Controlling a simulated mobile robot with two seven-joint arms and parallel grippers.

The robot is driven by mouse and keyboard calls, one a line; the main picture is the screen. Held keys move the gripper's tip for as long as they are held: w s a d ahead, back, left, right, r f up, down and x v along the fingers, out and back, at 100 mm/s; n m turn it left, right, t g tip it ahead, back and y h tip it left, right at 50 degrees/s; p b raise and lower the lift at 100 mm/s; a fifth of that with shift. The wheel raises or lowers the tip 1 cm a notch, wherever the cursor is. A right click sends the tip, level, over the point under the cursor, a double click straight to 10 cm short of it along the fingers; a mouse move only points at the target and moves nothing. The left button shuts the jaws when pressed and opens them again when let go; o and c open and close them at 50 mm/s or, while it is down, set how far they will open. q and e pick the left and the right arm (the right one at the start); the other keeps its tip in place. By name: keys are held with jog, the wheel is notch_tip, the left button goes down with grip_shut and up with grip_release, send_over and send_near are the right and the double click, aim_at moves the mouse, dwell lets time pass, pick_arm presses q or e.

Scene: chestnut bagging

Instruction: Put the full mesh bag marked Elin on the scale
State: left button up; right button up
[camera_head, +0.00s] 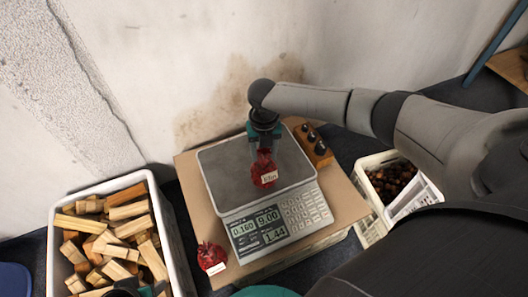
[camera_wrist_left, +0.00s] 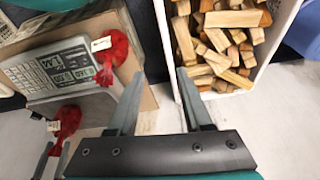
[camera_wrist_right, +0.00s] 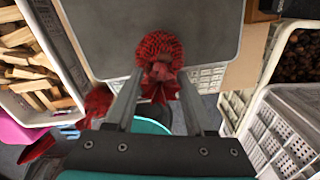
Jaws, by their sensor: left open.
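A red mesh bag (camera_head: 264,157) with a white tag marked Elin stands on the plate of the scale (camera_head: 226,175). The scale's display reads 0.160, 9.00 and 1.44. My right gripper (camera_head: 263,143) points down at the bag, its fingers apart on either side of the bag's gathered top; whether they touch it is hard to tell. The bag (camera_wrist_right: 160,50) fills the space ahead of the fingers in the right wrist view. My left gripper (camera_wrist_left: 159,75) is open and empty, near the wood crate.
A second tagged red bag (camera_head: 209,252) lies on the cardboard (camera_head: 190,192) beside the scale's display. A white crate (camera_head: 50,240) of split wood stands at left. A white basket (camera_head: 370,226) with chestnuts stands at right.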

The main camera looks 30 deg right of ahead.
jog(key=shift+o, duration=1)
jog(key=shift+r, duration=0.1)
jog(key=shift+r, duration=0.2)
notch_tip(320, 180, up, 10)
jog(key=p, duration=0.5)
jog(key=shift+r+p, duration=0.1)
jog(key=shift+p, duration=0.2)
pick_arm(q)
jog(key=s+a+f+g, duration=0.1)
jog(key=s+f, duration=0.4)
jog(key=f, duration=0.7)
jog(key=shift+a+g+p, duration=0.3)
jog(key=shift+a, duration=0.2)
pick_arm(e)
jog(key=shift+r, duration=0.8)
